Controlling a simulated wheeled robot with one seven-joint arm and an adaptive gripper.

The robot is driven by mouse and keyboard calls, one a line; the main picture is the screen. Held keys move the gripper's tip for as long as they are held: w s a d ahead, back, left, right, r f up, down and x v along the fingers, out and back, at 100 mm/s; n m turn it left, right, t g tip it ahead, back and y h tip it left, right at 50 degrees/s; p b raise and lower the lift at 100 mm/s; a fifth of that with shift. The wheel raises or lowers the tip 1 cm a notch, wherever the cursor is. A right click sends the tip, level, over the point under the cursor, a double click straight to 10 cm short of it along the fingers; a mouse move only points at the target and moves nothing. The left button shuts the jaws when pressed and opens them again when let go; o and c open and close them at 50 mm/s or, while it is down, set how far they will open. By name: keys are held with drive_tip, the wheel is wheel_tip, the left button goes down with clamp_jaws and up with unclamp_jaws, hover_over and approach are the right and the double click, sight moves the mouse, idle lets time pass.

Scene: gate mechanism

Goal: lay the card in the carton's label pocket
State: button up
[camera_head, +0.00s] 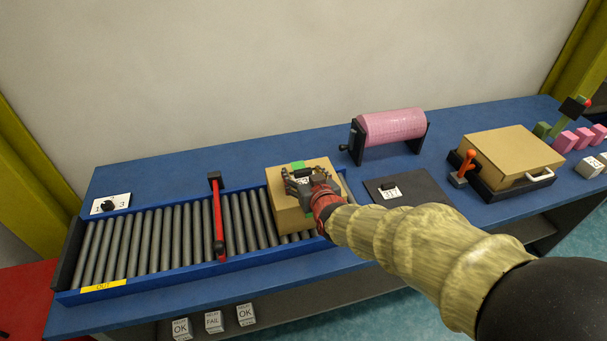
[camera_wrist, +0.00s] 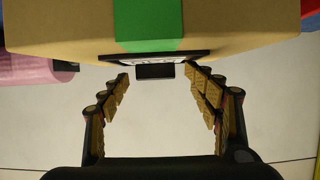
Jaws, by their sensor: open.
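The tan carton (camera_head: 284,216) sits on the roller conveyor, with a green strip (camera_head: 298,165) on top. In the wrist view the carton (camera_wrist: 60,35) and its green strip (camera_wrist: 148,22) fill the top. A dark-framed label pocket (camera_wrist: 190,57) is at the strip's end; a white printed card (camera_wrist: 150,61) shows at it, mostly hidden. Whether it lies fully inside I cannot tell. A small dark block (camera_wrist: 155,72) sits just below it. My gripper (camera_wrist: 157,78) is open, fingertips on either side of that block, with gaps visible. In the head view my gripper (camera_head: 306,186) is over the carton's top.
A red barrier arm (camera_head: 218,220) crosses the conveyor (camera_head: 150,240) left of the carton. Right of it are a black pad (camera_head: 420,187) with a white marked piece, a pink drum (camera_head: 392,127), and a tan-lidded box (camera_head: 500,155) with an orange lever (camera_head: 466,163).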

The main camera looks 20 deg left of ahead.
drive_tip(key=p+v, duration=0.2)
drive_tip(key=v, duration=1)
drive_tip(key=s+d+r+m+g+h, duration=0.1)
drive_tip(key=s+d+r+m+h, duration=0.15)
drive_tip(key=d, duration=0.65)
drive_tip(key=s+d+r+m+g+h, duration=0.1)
drive_tip(key=s+d+r+h, duration=0.15)
drive_tip(key=d, duration=0.75)
drive_tip(key=s+d+m+g+h, duration=0.2)
drive_tip(key=s+d+m+g, duration=0.1)
drive_tip(key=s+d, duration=0.9)
drive_tip(key=s, duration=0.3)
drive_tip(key=shift+s+r+g, duration=0.35)
drive_tip(key=shift+r+g, duration=0.05)
drive_tip(key=shift+c, duration=0.2)
